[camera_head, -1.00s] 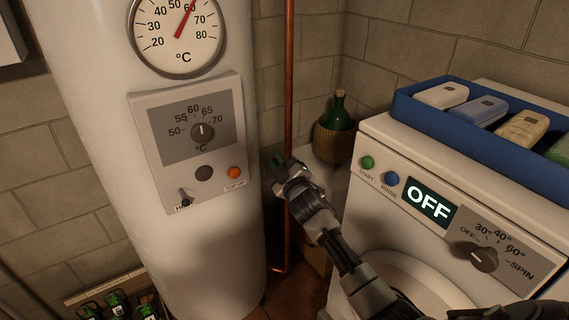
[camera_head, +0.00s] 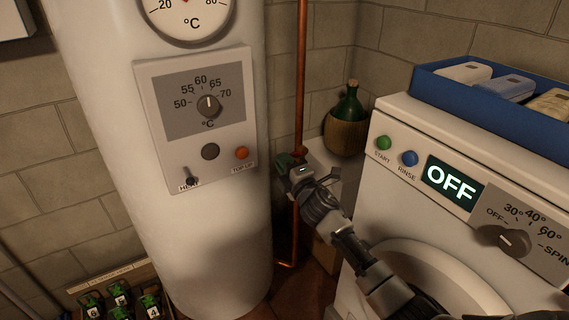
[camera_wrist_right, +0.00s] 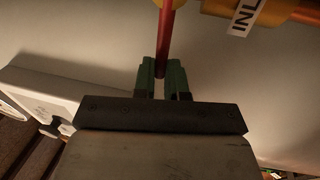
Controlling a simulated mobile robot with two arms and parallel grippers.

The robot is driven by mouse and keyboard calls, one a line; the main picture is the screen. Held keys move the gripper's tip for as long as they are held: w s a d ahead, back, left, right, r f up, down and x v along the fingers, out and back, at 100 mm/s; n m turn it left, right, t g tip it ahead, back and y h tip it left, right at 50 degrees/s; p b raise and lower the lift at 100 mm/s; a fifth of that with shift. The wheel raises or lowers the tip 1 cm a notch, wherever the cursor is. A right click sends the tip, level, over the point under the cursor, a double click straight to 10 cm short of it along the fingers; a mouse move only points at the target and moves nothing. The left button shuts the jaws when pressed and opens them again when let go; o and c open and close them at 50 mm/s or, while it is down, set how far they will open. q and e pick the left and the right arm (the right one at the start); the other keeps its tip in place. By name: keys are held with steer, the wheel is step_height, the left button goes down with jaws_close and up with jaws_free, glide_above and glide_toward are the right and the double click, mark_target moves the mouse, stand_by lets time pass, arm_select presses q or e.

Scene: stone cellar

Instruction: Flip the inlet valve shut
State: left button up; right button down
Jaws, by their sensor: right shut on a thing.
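The inlet valve's red lever (camera_wrist_right: 167,32) shows in the right wrist view, running down from the top edge to between the green fingers. A brass-yellow valve body (camera_wrist_right: 218,6) with a white label reading "INL" is at the top right of that view, partly cut off. My right gripper (camera_wrist_right: 162,76) is shut on the lever's end. In the head view my right gripper (camera_head: 286,161) is at the copper pipe (camera_head: 302,75), between the boiler and the washing machine, and hides most of the valve there. My left gripper is not in view.
The white boiler (camera_head: 225,240) with its control panel (camera_head: 147,110) stands left of the gripper. The washing machine (camera_head: 395,190) is close on the right, under my arm, with a blue tray (camera_head: 480,117) on top. A wicker-covered bottle (camera_head: 346,131) stands behind.

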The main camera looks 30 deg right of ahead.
steer(key=shift+f, duration=0.2)
stand_by(0.3)
steer(key=c, duration=1.2)
jaws_free()
steer(key=shift+o, duration=0.2)
steer(key=v, duration=1)
steer(key=shift+s, duration=0.4)
steer(key=shift+d+f, duration=0.1)
